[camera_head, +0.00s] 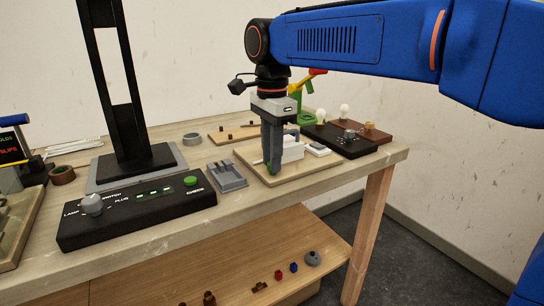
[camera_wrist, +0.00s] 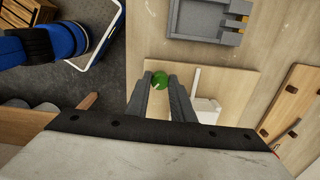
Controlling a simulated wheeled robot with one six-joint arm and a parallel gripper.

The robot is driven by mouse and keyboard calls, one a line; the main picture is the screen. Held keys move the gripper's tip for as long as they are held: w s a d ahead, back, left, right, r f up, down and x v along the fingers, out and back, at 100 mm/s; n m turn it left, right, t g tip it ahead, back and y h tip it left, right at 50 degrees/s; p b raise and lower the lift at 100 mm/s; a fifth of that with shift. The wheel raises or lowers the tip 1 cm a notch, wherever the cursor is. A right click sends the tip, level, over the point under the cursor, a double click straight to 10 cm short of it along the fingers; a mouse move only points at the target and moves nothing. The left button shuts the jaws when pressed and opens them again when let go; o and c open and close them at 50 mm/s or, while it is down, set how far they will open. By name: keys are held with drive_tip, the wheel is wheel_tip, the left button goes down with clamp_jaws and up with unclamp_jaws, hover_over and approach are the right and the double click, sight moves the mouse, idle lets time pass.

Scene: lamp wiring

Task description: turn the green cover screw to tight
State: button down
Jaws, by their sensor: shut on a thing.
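The green cover screw (camera_wrist: 159,81) shows as a round green head between my fingertips in the wrist view. In the head view it is a small green spot (camera_head: 271,168) at the bottom of my fingers, low over the front of a pale wooden board (camera_head: 250,156). My gripper (camera_wrist: 160,83) points down and is shut on the screw. A white block-like part (camera_head: 293,150) stands on the board beside my fingers, and it shows partly in the wrist view (camera_wrist: 205,110). The screw's shaft and whatever is under it are hidden, so I cannot tell how tight it is.
A grey tray (camera_head: 228,176) lies left of the board. A black switch panel (camera_head: 135,215) with a green button is at the front left. A dark board (camera_head: 347,140) with bulbs stands at the right. The table's front edge is close to the board.

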drive_tip(key=shift+m, duration=0.4)
drive_tip(key=c, duration=1.5)
unclamp_jaws()
drive_tip(key=shift+c, duration=0.2)
drive_tip(key=shift+r, duration=0.1)
wheel_tip(320, 180, up, 17)
drive_tip(key=shift+r, duration=0.1)
